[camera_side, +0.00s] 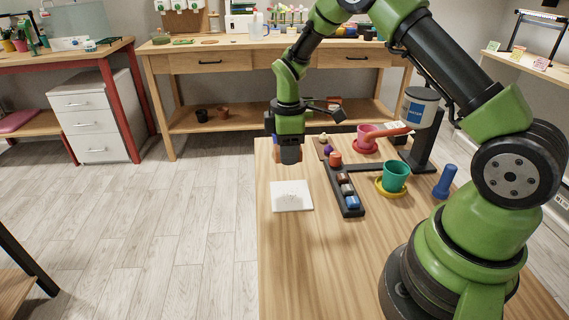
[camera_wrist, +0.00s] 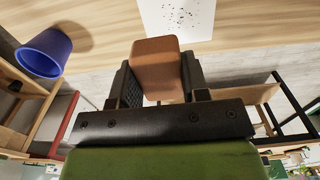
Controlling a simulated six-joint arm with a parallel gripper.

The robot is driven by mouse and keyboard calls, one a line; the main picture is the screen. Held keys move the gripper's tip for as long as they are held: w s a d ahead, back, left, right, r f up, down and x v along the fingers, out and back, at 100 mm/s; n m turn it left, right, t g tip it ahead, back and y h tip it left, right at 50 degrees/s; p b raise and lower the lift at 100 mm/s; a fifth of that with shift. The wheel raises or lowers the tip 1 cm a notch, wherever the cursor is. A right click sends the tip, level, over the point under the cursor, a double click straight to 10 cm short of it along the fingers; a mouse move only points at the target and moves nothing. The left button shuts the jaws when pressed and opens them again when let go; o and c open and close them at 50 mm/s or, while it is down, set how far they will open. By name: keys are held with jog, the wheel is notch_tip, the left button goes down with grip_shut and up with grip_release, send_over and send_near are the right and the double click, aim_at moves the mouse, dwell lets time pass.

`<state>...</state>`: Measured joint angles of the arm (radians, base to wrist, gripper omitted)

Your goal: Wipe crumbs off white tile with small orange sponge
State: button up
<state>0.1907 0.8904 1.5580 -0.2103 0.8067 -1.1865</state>
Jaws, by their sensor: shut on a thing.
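The white tile (camera_side: 291,203) lies flat on the wooden table, with dark crumbs (camera_side: 291,194) scattered around its middle. It also shows at the top of the wrist view (camera_wrist: 205,28), cut off by the frame edge, with crumbs (camera_wrist: 181,14) on it. My gripper (camera_side: 288,158) points down above the table, just beyond the tile's far edge in the side view. In the wrist view its jaws (camera_wrist: 157,78) are shut on the small orange sponge (camera_wrist: 157,62). The sponge is apart from the crumbs in that view; its height above the table is hard to tell.
A blue pot (camera_wrist: 45,54) stands near the gripper. Right of the tile is a long black rack (camera_side: 352,211) holding several small blocks. The table's near part is clear.

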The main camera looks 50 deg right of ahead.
aim_at(289, 184)
jog(key=shift+w+d+f, duration=0.2)
jog(key=shift+d, duration=0.3)
jog(key=shift+f, duration=3.9)
jog(key=shift+s+a+r, duration=0.1)
jog(key=shift+s+a, duration=0.15)
jog(key=shift+a, duration=0.1)
jog(key=shift+c, duration=0.3)
jog(key=shift+s+a, duration=0.25)
jog(key=shift+s, duration=0.05)
jog(key=shift+s+a, duration=1.9)
jog(key=shift+w+d, duration=2.5)
jog(key=shift+d, duration=0.05)
notch_tip(289, 184, up, 8)
jog(key=shift+a+f, duration=0.1)
jog(key=shift+f, duration=0.15)
jog(key=shift+s+r, duration=0.1)
jog(key=shift+r, duration=0.15)
